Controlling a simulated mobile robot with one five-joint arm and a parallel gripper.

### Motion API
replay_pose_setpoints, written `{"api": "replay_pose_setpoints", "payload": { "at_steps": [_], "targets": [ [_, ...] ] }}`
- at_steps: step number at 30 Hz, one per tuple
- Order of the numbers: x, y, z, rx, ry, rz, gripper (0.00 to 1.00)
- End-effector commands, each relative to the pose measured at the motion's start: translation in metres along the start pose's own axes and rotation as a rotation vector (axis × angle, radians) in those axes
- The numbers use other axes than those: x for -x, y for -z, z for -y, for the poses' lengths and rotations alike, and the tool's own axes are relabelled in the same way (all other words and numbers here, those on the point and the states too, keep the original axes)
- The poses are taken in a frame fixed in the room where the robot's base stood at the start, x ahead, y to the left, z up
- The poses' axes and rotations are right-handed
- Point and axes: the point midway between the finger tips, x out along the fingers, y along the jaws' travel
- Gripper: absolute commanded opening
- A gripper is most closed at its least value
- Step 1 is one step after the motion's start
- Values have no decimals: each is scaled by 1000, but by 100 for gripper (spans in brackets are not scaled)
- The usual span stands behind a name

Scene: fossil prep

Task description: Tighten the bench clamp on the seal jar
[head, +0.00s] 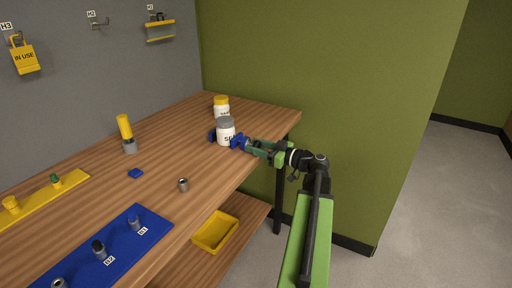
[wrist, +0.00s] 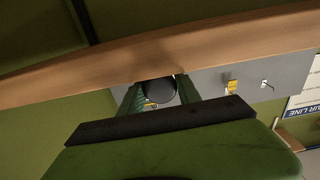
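The seal jar, white with a grey lid (head: 226,133), stands upright near the bench's far right end, its label partly hidden. Blue clamp parts (head: 212,135) show on its left and right sides; the right part (head: 237,141) faces my gripper. My gripper (head: 249,146) reaches in from the right, its tips at the right blue part. In the wrist view my two green fingers (wrist: 161,92) stand apart on either side of a dark round thing (wrist: 158,90), probably the clamp's knob. I cannot tell if they press on it.
A yellow-lidded jar (head: 221,105) stands close behind. A yellow-topped tool (head: 126,133), a small blue piece (head: 135,173) and a metal cup (head: 183,185) are on the bench. A blue board (head: 115,249) lies nearer. A yellow tray (head: 215,232) sits on the lower shelf.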

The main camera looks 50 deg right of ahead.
Motion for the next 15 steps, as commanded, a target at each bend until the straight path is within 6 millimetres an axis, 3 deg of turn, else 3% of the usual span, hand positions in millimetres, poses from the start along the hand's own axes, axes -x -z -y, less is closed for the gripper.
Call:
{"api": "replay_pose_setpoints", "payload": {
  "at_steps": [1, 8, 15],
  "targets": [
    [0, 0, 0, 0, 0, 0, 29],
    [0, 0, 0, 0, 1, 0, 0],
    [0, 0, 0, -126, 1, 0, 0]
  ]
}}
